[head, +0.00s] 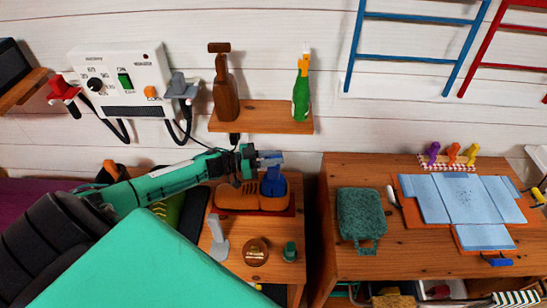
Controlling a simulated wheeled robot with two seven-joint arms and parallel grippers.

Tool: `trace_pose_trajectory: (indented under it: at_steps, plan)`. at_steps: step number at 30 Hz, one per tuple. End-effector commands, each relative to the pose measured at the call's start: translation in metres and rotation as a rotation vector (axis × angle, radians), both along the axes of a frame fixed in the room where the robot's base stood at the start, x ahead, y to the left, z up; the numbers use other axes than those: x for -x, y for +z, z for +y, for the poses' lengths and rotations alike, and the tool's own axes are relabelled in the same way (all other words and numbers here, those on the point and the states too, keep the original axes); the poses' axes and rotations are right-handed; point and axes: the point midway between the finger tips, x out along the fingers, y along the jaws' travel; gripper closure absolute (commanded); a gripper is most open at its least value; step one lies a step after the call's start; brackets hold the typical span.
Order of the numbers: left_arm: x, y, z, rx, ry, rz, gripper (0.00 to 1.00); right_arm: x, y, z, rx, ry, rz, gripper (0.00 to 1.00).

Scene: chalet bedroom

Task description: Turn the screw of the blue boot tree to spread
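The blue boot tree (274,184) stands upright at the right end of an orange-brown shoe-like piece (236,197), which rests on a dark red base on the left wooden cabinet. A grey-blue handle-like part (270,157) shows at its top; I take it for the screw. My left gripper (256,162) comes in from the left at the height of this part and overlaps or touches it. The fingertips are too small and hidden to show whether they grip it. My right gripper is out of the picture.
A wooden shelf (262,118) with a brown bottle-shaped piece and a green bottle is just above. A grey stand (219,238), a round brown piece (256,252) and a green jar (290,251) stand in front. A desk (385,262) is at the right.

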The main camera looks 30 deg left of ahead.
Motion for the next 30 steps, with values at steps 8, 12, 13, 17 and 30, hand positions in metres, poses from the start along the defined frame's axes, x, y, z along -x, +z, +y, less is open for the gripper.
trace_pose_trajectory:
  at_steps: [8, 12, 13, 17, 30]
  plan:
    - [0.0, -0.001, 0.0, 0.0, 0.0, 0.001, 0.58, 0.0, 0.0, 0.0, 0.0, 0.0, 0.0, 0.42]
    - [0.001, -0.001, 0.001, -0.001, 0.0, 0.001, 0.58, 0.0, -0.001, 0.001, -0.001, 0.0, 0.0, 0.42]
    - [0.002, -0.001, 0.002, -0.001, 0.0, 0.001, 0.58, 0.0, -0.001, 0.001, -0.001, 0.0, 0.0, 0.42]
    - [0.01, -0.003, 0.011, -0.003, 0.001, 0.003, 0.58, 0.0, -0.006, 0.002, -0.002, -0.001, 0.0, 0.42]
    - [0.065, -0.004, 0.069, -0.002, 0.0, 0.006, 0.58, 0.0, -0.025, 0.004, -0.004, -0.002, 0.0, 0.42]
